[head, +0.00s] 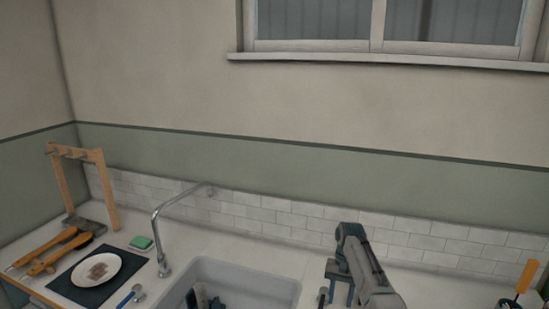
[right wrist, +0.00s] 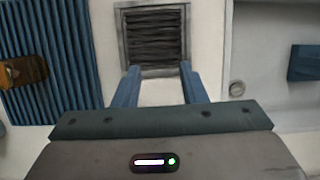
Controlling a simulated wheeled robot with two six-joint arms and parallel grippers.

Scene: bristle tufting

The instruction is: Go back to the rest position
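My right gripper (head: 338,294) is low in the head view, over the counter right of the sink, with its arm coming in from the lower right. In the right wrist view my right gripper (right wrist: 160,75) has its two blue fingers well apart with nothing between them. A dark ridged block in a grey square frame (right wrist: 152,42) lies beyond the fingertips; whether they touch it I cannot tell. My left gripper cannot be made out for sure; a dark shape (head: 202,298) shows in the sink at the bottom edge.
A grey sink (head: 250,277) with a tall faucet (head: 157,225) is at centre. At left are a wooden rack (head: 105,185), orange-handled tools (head: 50,258), a plate (head: 97,271) on a dark mat and a green sponge (head: 141,242). An orange handle (head: 526,277) stands at right.

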